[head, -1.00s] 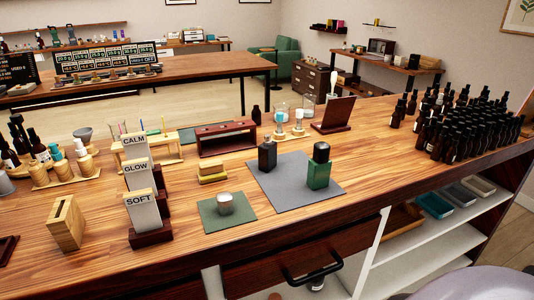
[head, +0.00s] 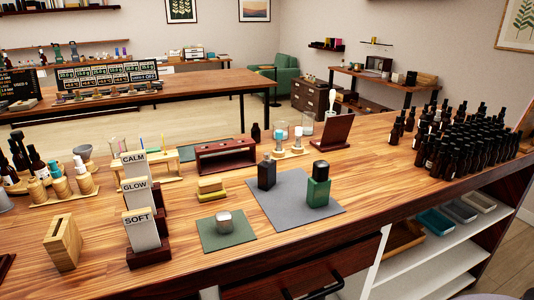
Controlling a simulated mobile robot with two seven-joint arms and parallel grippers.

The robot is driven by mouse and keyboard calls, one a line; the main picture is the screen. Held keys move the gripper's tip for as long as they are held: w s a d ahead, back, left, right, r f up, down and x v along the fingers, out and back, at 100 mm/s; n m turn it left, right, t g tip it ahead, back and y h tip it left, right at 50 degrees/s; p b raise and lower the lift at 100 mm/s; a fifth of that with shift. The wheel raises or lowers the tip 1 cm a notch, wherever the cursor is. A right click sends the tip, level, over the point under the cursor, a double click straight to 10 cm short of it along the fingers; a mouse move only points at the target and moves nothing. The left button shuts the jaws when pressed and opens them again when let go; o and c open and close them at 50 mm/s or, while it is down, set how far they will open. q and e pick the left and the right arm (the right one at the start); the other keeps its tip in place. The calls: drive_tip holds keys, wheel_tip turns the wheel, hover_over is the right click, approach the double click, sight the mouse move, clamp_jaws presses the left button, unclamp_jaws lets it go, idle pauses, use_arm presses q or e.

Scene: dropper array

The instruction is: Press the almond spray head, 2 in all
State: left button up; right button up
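No label reading almond is legible, so I cannot tell which thing carries the almond spray head. A black bottle (head: 266,175) with a narrow top stands on the grey mat (head: 285,215). A green bottle (head: 318,192) with a black cap stands to its right on the same mat. Neither of my grippers is in view.
CALM, GLOW and SOFT cards (head: 140,220) stand left of centre. A small jar (head: 224,220) sits on a green mat (head: 212,236). Many dark bottles (head: 465,140) crowd the right end. A dark red stand (head: 333,134) is at the back. Bare wood lies right of the grey mat.

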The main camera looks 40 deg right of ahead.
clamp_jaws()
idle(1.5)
